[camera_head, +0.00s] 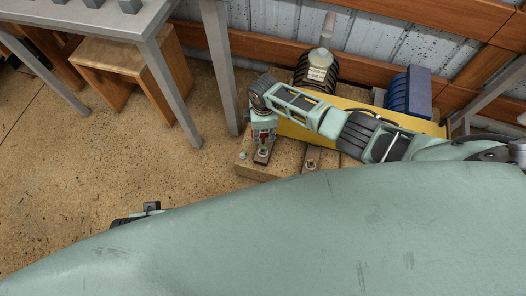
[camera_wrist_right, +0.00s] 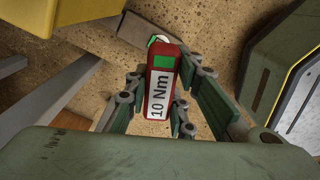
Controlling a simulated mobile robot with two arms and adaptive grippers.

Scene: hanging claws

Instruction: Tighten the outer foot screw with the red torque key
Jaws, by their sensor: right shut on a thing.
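The red torque key (camera_wrist_right: 161,85), with a white "10 Nm" label and a green patch, stands between the fingers of my right gripper (camera_wrist_right: 160,108) in the wrist view. The gripper is shut on it. In the head view my right gripper (camera_head: 263,146) points down over the left end of the concrete plinth (camera_head: 258,172), above a metal foot (camera_head: 263,157). A second foot (camera_head: 312,158) with a small screw shows to the right. The key's tip and the screw beneath it are hidden, so I cannot tell whether they touch.
A yellow base (camera_head: 295,131) carries a dark ribbed unit with a pale cap (camera_head: 320,62) and a blue motor (camera_head: 408,92). A grey table (camera_head: 135,22) and wooden stool (camera_head: 128,67) stand left. The floor (camera_head: 180,165) left of the plinth is clear.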

